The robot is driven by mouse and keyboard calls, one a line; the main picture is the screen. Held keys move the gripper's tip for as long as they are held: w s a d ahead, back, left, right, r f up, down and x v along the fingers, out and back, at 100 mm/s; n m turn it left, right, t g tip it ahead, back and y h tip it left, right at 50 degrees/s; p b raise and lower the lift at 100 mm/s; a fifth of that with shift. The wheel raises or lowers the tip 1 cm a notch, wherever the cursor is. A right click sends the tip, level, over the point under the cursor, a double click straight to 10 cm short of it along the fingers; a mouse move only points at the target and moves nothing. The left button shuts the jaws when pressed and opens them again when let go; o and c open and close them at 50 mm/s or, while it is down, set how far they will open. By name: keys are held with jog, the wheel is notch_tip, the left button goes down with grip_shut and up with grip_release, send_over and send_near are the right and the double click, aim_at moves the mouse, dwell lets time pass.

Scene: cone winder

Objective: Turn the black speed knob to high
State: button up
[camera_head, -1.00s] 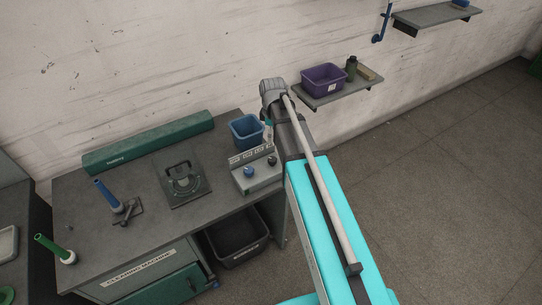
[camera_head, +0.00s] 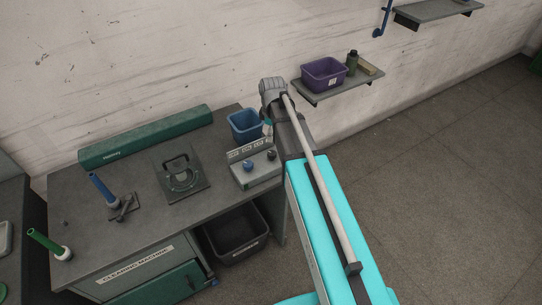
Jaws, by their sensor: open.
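The black knob (camera_head: 271,155) sits on the right part of the top of a grey control box (camera_head: 258,177), at the right end of the workbench. A blue knob (camera_head: 248,165) sits to its left on the same box. A small labelled panel stands up behind the knobs, its lettering too small to read. The black knob's pointer direction is too small to tell. My arm rises just right of the box, its grey joint above and behind it. My gripper cannot be made out; nothing is seen touching the black knob.
A blue bin (camera_head: 244,126) stands behind the control box. A black square plate with a handle (camera_head: 182,175) lies to its left on the workbench (camera_head: 100,225). A black crate (camera_head: 237,232) is below. A wall shelf with a purple bin (camera_head: 325,75) is at right.

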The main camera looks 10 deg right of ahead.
aim_at(272, 153)
jog(key=shift+f+b, duration=5.05)
jog(key=shift+f, duration=0.3)
